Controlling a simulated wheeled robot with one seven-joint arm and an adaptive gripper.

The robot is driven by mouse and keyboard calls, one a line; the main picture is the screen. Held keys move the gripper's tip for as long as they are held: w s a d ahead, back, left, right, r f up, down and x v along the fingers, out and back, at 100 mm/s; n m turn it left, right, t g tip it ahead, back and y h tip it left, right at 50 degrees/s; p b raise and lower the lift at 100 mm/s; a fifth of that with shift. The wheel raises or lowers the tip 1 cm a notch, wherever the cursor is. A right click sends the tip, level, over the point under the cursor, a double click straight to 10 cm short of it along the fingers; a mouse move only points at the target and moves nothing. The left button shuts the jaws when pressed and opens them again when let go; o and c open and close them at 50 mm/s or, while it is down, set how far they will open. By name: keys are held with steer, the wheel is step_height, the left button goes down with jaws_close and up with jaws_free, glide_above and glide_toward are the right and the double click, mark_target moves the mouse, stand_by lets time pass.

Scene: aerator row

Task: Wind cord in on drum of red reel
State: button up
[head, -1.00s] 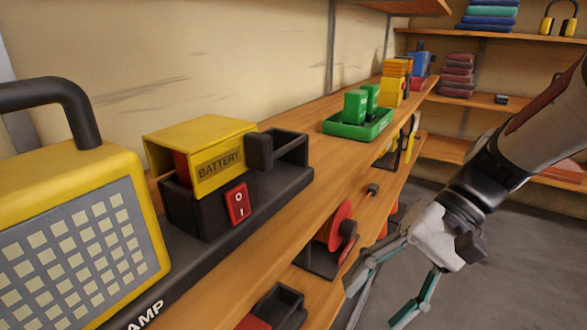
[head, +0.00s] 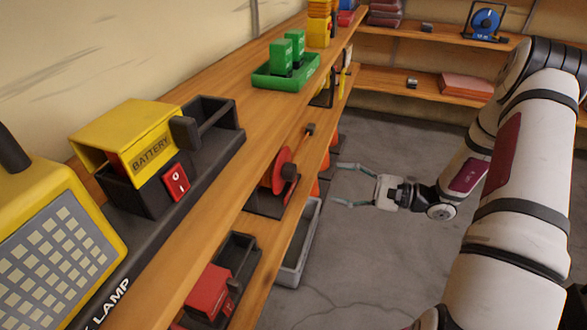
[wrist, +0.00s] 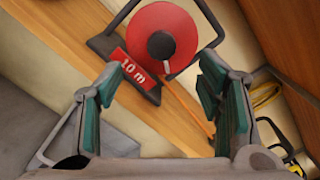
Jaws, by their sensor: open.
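The red reel (head: 283,170) stands on the middle shelf, partly hidden by the upper shelf board in the head view. In the wrist view the red reel (wrist: 160,38) faces me, with a dark hub at its centre, a black stand and a red "10 m" label (wrist: 141,68). An orange cord (wrist: 185,98) runs from the drum across the wooden shelf. My gripper (head: 346,184) is open and empty, in front of the shelf to the right of the reel. In the wrist view its teal fingers (wrist: 160,95) are spread apart below the reel, not touching it.
The yellow battery box (head: 135,140) and yellow lamp (head: 50,235) stand on the upper shelf, with a green tray (head: 285,75) farther along. A red box (head: 208,290) sits on a lower shelf. A grey bin (head: 300,245) stands beside the shelves. The grey floor on the right is open.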

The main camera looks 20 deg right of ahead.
mark_target(294, 173)
steer(key=shift+t, duration=0.3)
steer(key=b+x, duration=0.1)
steer(key=x, duration=0.3)
steer(key=b+x, duration=0.1)
steer(key=x, duration=0.4)
steer(key=b+x, duration=0.1)
steer(key=x, duration=0.3)
steer(key=shift+w+f, duration=0.3)
steer(key=shift+f, duration=0.1)
steer(key=c, duration=1.2)
